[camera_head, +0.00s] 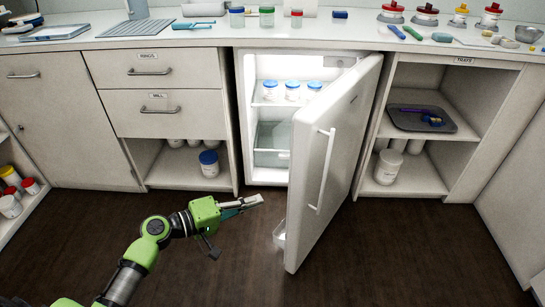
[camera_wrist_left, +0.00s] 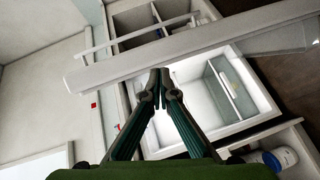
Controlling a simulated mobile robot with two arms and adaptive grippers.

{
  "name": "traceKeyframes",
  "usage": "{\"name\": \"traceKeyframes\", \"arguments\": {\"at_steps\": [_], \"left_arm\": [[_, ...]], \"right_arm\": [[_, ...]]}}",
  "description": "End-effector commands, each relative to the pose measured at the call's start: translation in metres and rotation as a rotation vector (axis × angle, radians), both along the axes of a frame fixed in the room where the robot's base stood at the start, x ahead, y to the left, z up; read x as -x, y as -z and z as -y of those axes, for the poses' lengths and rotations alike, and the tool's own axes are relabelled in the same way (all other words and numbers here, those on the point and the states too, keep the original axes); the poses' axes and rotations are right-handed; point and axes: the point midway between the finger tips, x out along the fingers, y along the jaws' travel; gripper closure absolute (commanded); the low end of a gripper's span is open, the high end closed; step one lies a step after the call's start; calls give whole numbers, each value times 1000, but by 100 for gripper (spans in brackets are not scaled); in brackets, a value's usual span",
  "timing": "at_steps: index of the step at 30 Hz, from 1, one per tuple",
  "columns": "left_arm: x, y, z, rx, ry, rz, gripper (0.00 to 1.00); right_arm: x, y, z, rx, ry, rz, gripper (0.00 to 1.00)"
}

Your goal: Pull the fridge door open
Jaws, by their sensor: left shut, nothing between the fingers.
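The white fridge door (camera_head: 336,150) stands well open in the head view, swung out to the right with its long vertical handle (camera_head: 322,170) on the outer face. The lit fridge interior (camera_head: 270,135) shows behind it. My left gripper (camera_head: 258,200) is shut and empty, in front of the opening and left of the door, on its inner side. In the left wrist view the shut fingertips (camera_wrist_left: 162,80) are close to the edge of the door (camera_wrist_left: 200,50); I cannot tell if they touch. The handle (camera_wrist_left: 135,37) shows beyond that edge. My right gripper is not in view.
Jars with blue lids (camera_head: 292,91) stand on the fridge shelf. A dark tray (camera_head: 422,119) lies in the right-hand cabinet. Drawers (camera_head: 160,113) and a jar with a blue lid (camera_head: 209,163) are at the left. The dark floor (camera_head: 400,250) in front is clear.

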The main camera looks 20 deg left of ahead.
Motion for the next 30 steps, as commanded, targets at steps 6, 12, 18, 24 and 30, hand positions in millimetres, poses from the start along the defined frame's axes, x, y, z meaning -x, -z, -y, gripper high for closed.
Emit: {"name": "traceKeyframes", "arguments": {"at_steps": [6, 12, 18, 24, 30], "left_arm": [[-35, -47, -60, 238, -124, 13, 100], [-48, -55, -64, 283, -142, 16, 100], [-78, -56, -44, 282, -140, 19, 100], [-115, -55, -20, 282, -141, 17, 100], [-116, -55, 7, 278, -138, 14, 100]], "right_arm": [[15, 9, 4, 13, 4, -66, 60], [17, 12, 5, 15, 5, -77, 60], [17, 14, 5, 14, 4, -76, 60], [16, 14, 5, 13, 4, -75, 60], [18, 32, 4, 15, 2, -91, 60]]}}
